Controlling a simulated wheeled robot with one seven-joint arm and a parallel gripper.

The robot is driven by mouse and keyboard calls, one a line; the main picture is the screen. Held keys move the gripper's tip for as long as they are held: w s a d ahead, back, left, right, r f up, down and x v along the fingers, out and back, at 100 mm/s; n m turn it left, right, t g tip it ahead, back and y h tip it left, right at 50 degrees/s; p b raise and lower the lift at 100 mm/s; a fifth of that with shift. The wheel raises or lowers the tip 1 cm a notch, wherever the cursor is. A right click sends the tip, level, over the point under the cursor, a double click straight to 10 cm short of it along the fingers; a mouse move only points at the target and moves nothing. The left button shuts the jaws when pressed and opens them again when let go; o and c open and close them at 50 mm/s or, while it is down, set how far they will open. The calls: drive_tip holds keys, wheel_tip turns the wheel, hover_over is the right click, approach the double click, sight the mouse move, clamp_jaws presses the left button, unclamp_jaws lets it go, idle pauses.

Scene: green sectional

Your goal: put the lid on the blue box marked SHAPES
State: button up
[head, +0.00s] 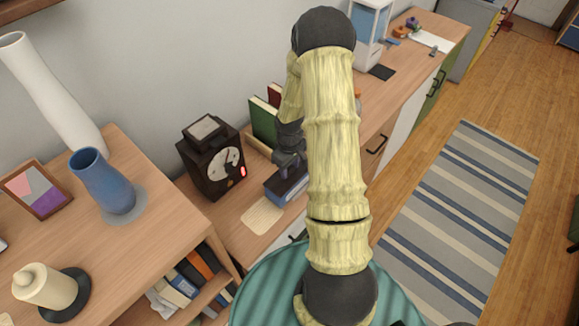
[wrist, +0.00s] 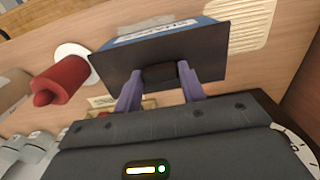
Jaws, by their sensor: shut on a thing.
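The dark flat lid (wrist: 112,68) fills the upper middle of the wrist view. My gripper (wrist: 160,72) is shut on the dark knob of the lid, one purple finger on each side. The blue box (wrist: 185,33) shows just behind the lid, with part of a white label; its lettering is too cut off to read. In the head view the blue box (head: 288,192) stands on the wooden counter, with my gripper (head: 288,163) over it. The lid is at or very close to the box top; I cannot tell whether it touches or is fully seated.
A cream ribbed mat (head: 262,215) lies beside the box. A black dial device (head: 212,160) stands to its left, with a green book (head: 263,122) behind. A red object (wrist: 62,80) on a white disc is near the lid in the wrist view. My arm hides part of the counter.

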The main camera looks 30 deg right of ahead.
drive_tip(key=shift+f, duration=0.25)
idle(0.6)
drive_tip(key=o, duration=1.5)
drive_tip(key=shift+r, duration=0.15)
drive_tip(key=shift+r+p, duration=2.85)
drive_tip(key=shift+r, duration=0.55)
clamp_jaws()
